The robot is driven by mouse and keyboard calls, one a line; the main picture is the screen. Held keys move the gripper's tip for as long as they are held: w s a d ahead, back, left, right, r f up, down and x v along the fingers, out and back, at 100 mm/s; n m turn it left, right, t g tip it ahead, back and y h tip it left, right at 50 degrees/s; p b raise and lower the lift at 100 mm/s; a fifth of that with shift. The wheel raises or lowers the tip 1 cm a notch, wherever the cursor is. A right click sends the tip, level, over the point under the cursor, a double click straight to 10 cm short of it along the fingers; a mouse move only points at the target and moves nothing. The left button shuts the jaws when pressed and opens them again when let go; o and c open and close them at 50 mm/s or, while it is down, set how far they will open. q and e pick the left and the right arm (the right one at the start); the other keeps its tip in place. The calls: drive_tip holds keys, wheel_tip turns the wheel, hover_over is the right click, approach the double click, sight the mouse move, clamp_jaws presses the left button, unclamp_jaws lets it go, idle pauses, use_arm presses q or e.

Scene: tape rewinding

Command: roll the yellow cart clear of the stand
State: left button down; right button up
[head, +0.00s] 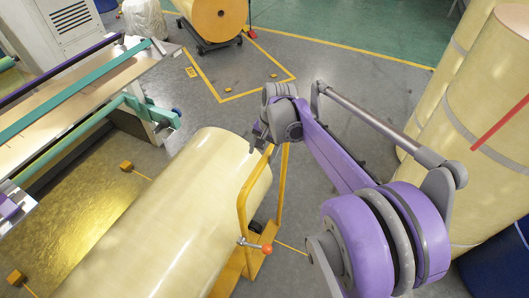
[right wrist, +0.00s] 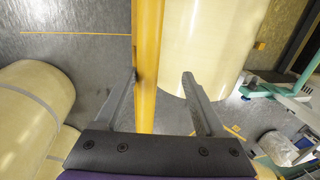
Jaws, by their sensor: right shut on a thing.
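The yellow cart (head: 232,274) stands low at the centre of the head view, with an upright tubular handle (head: 242,208). A large cream roll (head: 165,220) lies just left of the handle; whether the cart bears it is hidden. My right gripper (head: 262,136) is at the top of the handle. In the right wrist view, a yellow handle bar (right wrist: 149,50) runs between the fingers of my right gripper (right wrist: 158,78), close against the left finger. The gripper is shut on it. A frame with teal and purple bars (head: 75,105), possibly the stand, is at left. My left gripper is not in view.
Tall cream rolls (head: 465,120) stand at the right. An orange-yellow roll (head: 214,18) sits on a dark dolly at the back. Yellow floor lines (head: 250,92) mark open grey floor behind the cart. A lever with an orange knob (head: 266,248) sticks out beside the handle.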

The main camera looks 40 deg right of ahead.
drive_tip(key=shift+s+r, duration=0.15)
idle(0.3)
wheel_tip(320, 180, up, 10)
drive_tip(key=s, duration=0.2)
drive_tip(key=shift+d+r+p, duration=0.15)
drive_tip(key=shift+d+p, duration=0.3)
idle(2.6)
